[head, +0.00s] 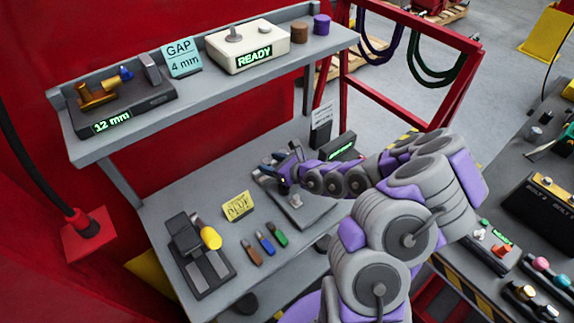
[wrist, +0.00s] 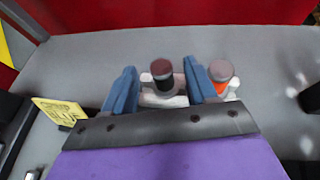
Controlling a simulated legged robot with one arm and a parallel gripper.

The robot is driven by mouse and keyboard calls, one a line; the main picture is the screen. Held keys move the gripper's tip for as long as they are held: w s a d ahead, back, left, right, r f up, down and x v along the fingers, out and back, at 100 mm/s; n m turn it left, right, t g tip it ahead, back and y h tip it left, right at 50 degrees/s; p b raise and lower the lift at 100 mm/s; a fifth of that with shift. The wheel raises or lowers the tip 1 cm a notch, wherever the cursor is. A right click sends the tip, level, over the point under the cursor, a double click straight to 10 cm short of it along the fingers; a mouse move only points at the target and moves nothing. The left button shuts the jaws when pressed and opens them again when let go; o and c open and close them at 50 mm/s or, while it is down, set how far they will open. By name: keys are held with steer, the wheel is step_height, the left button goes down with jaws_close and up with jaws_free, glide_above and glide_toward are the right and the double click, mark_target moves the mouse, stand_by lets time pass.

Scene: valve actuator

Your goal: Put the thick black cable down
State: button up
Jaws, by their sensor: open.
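My gripper (head: 270,168) is over the lower grey shelf, and its fingers are open in the wrist view (wrist: 158,72). Between the fingers stands a short, thick dark cylinder with a brown top (wrist: 161,74), upright on a white holder. Gaps show on both sides of it. I cannot tell whether it is the end of the thick black cable. A grey cylinder with an orange patch (wrist: 221,72) stands just right of the right finger. In the head view a black cable (head: 30,160) hangs at the far left, ending at a red box (head: 88,236), far from my gripper.
A yellow note (head: 238,206), also in the wrist view (wrist: 58,110), stands left of my gripper. Several small coloured pieces (head: 265,243) and a black device (head: 200,255) lie in front. The upper shelf (head: 190,95) overhangs behind. Purple and green cables (head: 435,75) hang on a red frame.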

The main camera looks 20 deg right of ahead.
steer(key=shift+p+v, duration=0.55)
steer(key=shift+v, duration=2.85)
steer(key=shift+s, duration=0.1)
